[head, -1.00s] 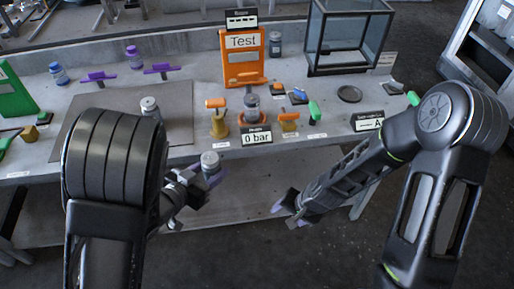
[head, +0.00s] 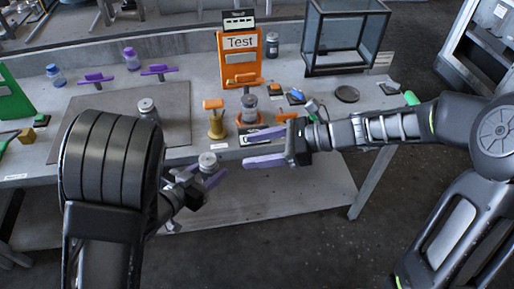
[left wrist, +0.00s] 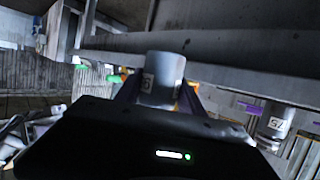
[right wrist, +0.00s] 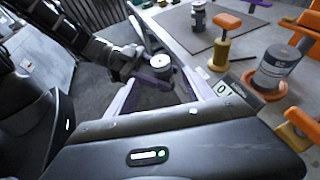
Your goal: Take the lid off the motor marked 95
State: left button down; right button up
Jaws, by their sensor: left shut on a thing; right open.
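My left gripper (head: 205,177) is shut on a grey cylindrical motor (head: 208,163) with a paler round lid, held upright in front of the bench edge. In the left wrist view this motor (left wrist: 163,78) carries a small tilted label, not clearly readable. In the right wrist view its round top (right wrist: 160,61) shows between my right fingers, farther off. My right gripper (head: 249,148) is open and empty, its purple fingers pointing left toward the motor, a gap apart from it. A second motor (head: 148,108) stands on the grey mat. A third motor (head: 249,108) stands in the orange test fixture.
The bench holds an orange Test stand (head: 240,58), a yellow post with an orange handle (head: 215,118), a glass box (head: 345,38), and a dark round disc (head: 347,94). Purple-topped items stand at the back left.

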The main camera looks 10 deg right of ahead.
aim_at(213, 159)
jog(key=x, duration=1.2)
jog(key=shift+f, duration=0.1)
jog(key=shift+c, duration=0.2)
grip_shut()
dwell(0.4)
jog(key=shift+r, duration=0.2)
dwell(0.9)
jog(key=shift+r, duration=0.95)
jog(key=shift+r, duration=2)
